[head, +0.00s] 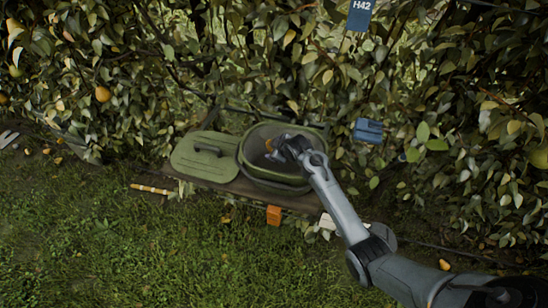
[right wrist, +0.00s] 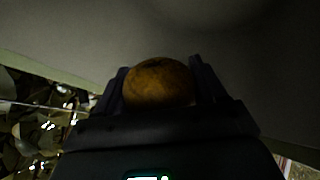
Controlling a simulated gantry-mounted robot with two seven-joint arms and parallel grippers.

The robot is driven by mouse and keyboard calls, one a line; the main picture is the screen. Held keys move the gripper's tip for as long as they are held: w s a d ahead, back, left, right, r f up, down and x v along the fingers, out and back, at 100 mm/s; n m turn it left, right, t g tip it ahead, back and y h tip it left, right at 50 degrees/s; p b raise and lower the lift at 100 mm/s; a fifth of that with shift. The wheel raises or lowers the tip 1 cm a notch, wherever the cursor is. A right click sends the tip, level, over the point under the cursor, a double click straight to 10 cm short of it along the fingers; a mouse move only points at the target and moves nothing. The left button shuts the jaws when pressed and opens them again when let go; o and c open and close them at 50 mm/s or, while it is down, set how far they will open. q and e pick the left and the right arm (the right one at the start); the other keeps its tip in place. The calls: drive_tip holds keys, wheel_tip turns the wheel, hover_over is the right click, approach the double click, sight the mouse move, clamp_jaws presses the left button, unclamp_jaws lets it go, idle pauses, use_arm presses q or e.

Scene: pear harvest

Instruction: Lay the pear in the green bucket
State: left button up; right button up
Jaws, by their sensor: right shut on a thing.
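The green bucket (head: 247,172) stands open on a low board by the hedge. My right gripper (head: 272,149) is inside or just over the bucket's opening, pointing into it. In the right wrist view the gripper (right wrist: 160,88) is shut on a brownish-yellow pear (right wrist: 158,82), which sits between the two fingers. The bucket's grey-green inside fills most of the wrist view. I cannot tell whether the pear touches the bucket's floor. My left gripper is not in view.
The bucket's green lid (head: 206,150) lies beside it on the left. An orange block (head: 273,215) is at the board's front edge, and a striped stick (head: 151,189) lies on the left. Blue tags (head: 368,131) hang in the hedge.

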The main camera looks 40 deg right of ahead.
drive_tip(key=shift+w+a+f, duration=0.15)
drive_tip(key=shift+f, duration=0.05)
drive_tip(key=shift+f+b, duration=0.45)
drive_tip(key=shift+f, duration=1.4)
drive_tip(key=shift+f, duration=0.15)
drive_tip(key=shift+f, duration=0.4)
drive_tip(key=o, duration=1.1)
